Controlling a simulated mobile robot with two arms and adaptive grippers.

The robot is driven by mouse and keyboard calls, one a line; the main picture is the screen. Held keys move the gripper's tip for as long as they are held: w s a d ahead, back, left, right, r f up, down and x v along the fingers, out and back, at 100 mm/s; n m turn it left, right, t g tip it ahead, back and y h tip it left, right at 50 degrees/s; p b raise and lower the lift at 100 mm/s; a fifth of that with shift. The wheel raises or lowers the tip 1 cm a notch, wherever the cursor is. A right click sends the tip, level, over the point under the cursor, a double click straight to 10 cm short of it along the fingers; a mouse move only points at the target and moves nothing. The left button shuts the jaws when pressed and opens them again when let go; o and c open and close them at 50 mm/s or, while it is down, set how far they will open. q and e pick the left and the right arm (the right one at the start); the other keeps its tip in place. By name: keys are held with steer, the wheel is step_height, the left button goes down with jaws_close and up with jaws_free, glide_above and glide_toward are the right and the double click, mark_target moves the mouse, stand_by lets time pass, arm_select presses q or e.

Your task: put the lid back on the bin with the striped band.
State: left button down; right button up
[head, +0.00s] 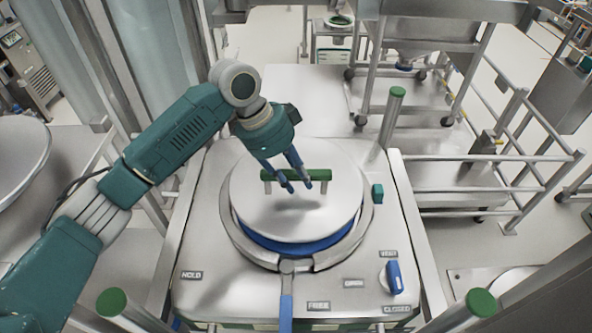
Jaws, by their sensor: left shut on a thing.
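The round grey lid (299,212) has a green bar handle (322,175) on two short posts. My left gripper (297,183) comes down from above with its blue fingers shut on the handle. The lid lies over a round opening with a blue rim (302,246), which shows as a crescent along the lid's front and left. I cannot tell whether the lid touches the rim or hangs just above it. The bin's body is hidden below the steel top; a bit of green-and-white striping (262,325) shows at the bottom edge. My right gripper is out of view.
A steel clamp ring (330,258) with a blue lever (286,312) surrounds the opening. The steel top (215,262) carries a blue knob (394,278) at the right and a green block (377,193). Green-capped posts stand at its corners. Railings (500,170) stand at right.

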mark_target(296, 196)
arm_select(q)
steer(key=shift+d+f, duration=0.1)
steer(key=shift+f, duration=2.25)
steer(key=shift+w+f, duration=0.1)
steer(key=shift+f, duration=0.05)
steer(key=c, duration=1.3)
jaws_free()
steer(key=shift+s+f, duration=0.3)
steer(key=shift+f, duration=0.05)
steer(key=shift+w+a+r, duration=0.15)
steer(key=shift+a+r, duration=0.15)
steer(key=shift+r, duration=0.15)
steer(key=v, duration=1.1)
steer(key=shift+r, duration=0.3)
